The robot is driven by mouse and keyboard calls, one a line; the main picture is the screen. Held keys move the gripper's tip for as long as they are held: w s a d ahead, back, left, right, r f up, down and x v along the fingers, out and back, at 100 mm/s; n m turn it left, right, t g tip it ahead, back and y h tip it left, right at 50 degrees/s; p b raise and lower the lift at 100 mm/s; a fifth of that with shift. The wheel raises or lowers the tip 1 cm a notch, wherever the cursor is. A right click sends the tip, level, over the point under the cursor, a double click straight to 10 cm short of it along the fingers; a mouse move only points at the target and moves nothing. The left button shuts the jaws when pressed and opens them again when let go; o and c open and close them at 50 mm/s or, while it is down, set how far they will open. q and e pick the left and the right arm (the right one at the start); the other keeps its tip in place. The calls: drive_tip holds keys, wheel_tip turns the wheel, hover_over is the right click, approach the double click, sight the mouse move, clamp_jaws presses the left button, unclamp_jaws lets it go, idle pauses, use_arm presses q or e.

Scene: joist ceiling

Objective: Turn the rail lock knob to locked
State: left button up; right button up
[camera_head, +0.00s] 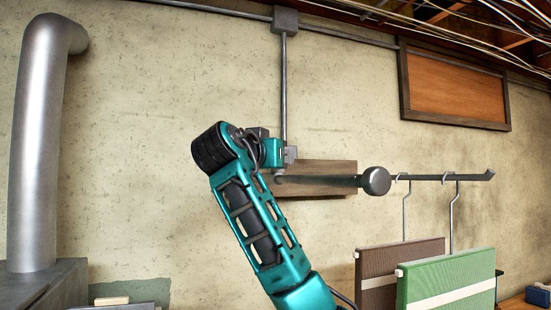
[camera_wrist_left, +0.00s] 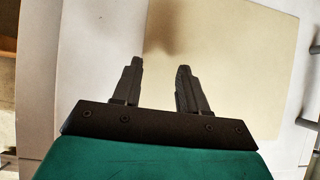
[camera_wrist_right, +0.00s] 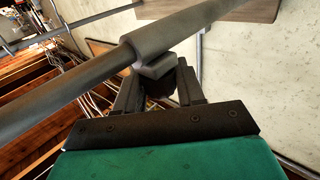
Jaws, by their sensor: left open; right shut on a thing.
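The grey rail (camera_head: 435,178) runs along the wall past a wooden board (camera_head: 335,170). It crosses the right wrist view (camera_wrist_right: 65,85) and has a thicker collar (camera_wrist_right: 172,33). A small grey block, apparently the lock knob (camera_wrist_right: 157,67), sticks out from the collar. My right gripper (camera_wrist_right: 158,84) is shut on this knob. In the head view the right gripper (camera_head: 286,156) is at the board's left end, and the knob cannot be made out there. My left gripper (camera_wrist_left: 160,80) is open and empty over a pale panel (camera_wrist_left: 235,75); it is not in the head view.
A round grey cap (camera_head: 375,181) sits on the rail right of the board. A brown panel (camera_head: 374,262) and a green panel (camera_head: 450,276) stand below hooks on the rail. A vertical conduit (camera_head: 284,90) runs above my right gripper. A large pipe (camera_head: 42,150) stands far left.

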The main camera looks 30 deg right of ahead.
drive_tip(key=m+g+h, duration=0.1)
drive_tip(key=m+g, duration=0.1)
drive_tip(key=g, duration=0.1)
drive_tip(key=m+g+h, duration=0.1)
drive_tip(key=m+g, duration=0.1)
drive_tip(key=shift+g+h, duration=0.3)
drive_tip(key=shift+g, duration=0.1)
drive_tip(key=shift+r+m+g, duration=0.1)
drive_tip(key=shift+m+g, duration=1.3)
drive_tip(key=shift+g, duration=0.8)
drive_tip(key=shift+m+g, duration=0.7)
drive_tip(key=shift+g, duration=0.4)
drive_tip(key=o, duration=0.9)
drive_tip(key=shift+o, duration=0.2)
